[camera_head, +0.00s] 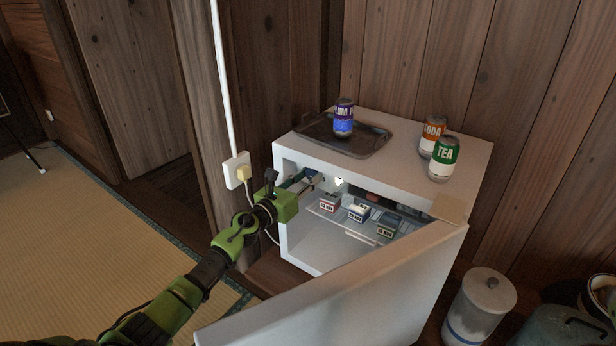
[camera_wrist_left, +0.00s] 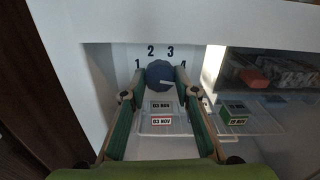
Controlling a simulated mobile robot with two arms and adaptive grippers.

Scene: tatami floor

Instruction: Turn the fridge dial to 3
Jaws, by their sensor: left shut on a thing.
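The white fridge (camera_head: 283,215) stands with its door (camera_head: 350,295) swung open. The blue round dial (camera_wrist_left: 158,72) is on its inner back wall, with black numbers 1, 2, 3 and 4 arched above it. A pale mark shows on the dial toward its right side; I cannot tell exactly which number it points at. My left gripper (camera_wrist_left: 160,80) reaches inside the fridge at its left side and is shut on the dial, one finger on each side. In the head view my left gripper (camera_head: 309,184) hides the dial. My right gripper is out of view.
Small boxes (camera_head: 358,212) stand on the shelf inside, below and right of the gripper. A tray (camera_head: 375,138) with a blue can (camera_head: 343,118), an orange can (camera_head: 432,132) and a green tea can (camera_head: 444,160) are on top. A canister (camera_head: 480,305) stands at right.

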